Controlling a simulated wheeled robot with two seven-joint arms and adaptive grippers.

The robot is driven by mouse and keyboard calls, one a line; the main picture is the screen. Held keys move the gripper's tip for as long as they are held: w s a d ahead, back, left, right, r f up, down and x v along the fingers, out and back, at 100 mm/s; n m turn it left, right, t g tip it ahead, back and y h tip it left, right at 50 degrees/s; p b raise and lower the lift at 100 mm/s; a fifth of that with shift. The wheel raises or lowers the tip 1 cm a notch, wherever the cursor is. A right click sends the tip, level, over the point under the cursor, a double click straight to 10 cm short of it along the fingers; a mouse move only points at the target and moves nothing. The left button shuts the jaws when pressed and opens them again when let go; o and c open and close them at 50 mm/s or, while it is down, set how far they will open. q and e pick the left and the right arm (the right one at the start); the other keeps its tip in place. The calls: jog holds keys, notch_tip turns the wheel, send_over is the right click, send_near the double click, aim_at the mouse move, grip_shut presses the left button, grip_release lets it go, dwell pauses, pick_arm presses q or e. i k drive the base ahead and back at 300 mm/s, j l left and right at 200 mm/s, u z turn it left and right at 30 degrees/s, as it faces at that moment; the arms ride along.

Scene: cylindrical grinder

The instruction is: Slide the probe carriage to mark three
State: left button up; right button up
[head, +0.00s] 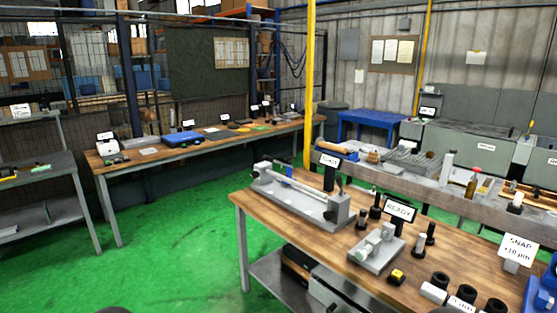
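A long grey fixture (300,200) stands on the near wooden bench, with a pale bar (293,183) lying lengthwise between its end blocks. A smaller light grey fixture (376,250) with raised blocks sits in front of a dark display reading READY (399,211). I cannot tell which part is the probe carriage, and its marks are too small to read. Neither gripper shows clearly.
The near wooden bench (262,212) also carries a yellow-and-black block (397,276), several dark cylinders and a SNAP sign (518,248). A blue item (541,292) is at the right edge. Green floor is open at left.

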aim_at(288, 171)
jog(key=i+j+z, duration=0.2)
jog(key=i+j, duration=1)
jog(key=i, duration=0.1)
